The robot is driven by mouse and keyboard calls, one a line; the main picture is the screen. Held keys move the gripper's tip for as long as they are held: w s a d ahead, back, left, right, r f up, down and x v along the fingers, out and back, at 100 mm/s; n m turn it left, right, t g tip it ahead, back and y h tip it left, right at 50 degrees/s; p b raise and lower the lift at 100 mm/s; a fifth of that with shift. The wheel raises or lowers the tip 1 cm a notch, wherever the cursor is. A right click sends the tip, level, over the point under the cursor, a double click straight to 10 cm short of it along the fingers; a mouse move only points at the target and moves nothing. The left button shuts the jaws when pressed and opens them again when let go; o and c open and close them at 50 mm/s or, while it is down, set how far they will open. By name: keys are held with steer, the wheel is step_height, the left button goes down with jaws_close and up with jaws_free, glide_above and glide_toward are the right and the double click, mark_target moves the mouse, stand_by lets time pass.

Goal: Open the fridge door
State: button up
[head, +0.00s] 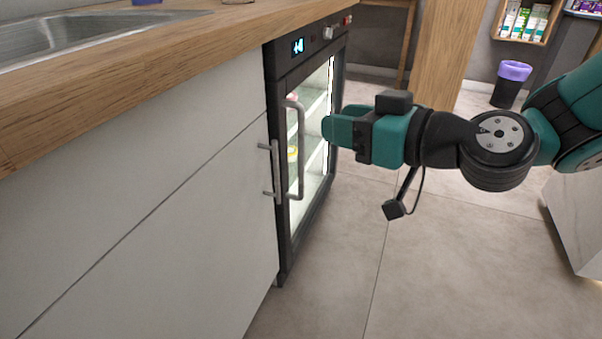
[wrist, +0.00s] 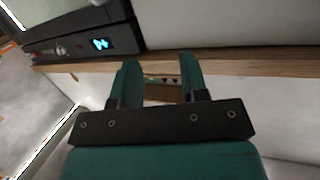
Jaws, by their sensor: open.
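The fridge (head: 308,60) is built in under the wooden counter, with a black frame, a lit glass door and a small blue display. Its door looks shut. The grey vertical door handle (head: 299,150) is on the left side of the door in the head view. My gripper (head: 328,128) is in front of the glass, to the right of the handle and apart from it. In the wrist view my gripper (wrist: 160,78) has its two green fingers spread with nothing between them. The fridge's display panel (wrist: 80,46) shows at the upper left there; the handle is not visible.
A white cabinet front (head: 150,200) stands left of the fridge, with a small grey handle (head: 276,172) close to the door handle. The wooden counter (head: 160,60) runs above. The tiled floor (head: 420,260) before the fridge is clear. A black bin (head: 507,90) stands farther back.

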steer(key=w+d+f+m+t+h+b, duration=0.1)
steer(key=w+d+f+t+b, duration=0.1)
steer(key=f+b, duration=0.35)
steer(key=w+d+f+m+t+h+b, duration=0.1)
steer(key=w+f+m+t+b, duration=0.2)
steer(key=f, duration=0.4)
steer(key=n+p, duration=0.1)
steer(key=p, duration=0.8)
glide_toward(303, 133)
steer(key=x, duration=0.2)
steer(key=r+x, duration=0.1)
steer(key=x, duration=0.2)
steer(key=shift+s, duration=0.15)
steer(key=x, duration=0.2)
steer(key=p+x, duration=0.1)
steer(key=x, duration=0.1)
steer(key=f+p+x, duration=0.1)
steer(key=x, duration=0.1)
steer(key=shift+d, duration=0.1)
jaws_close()
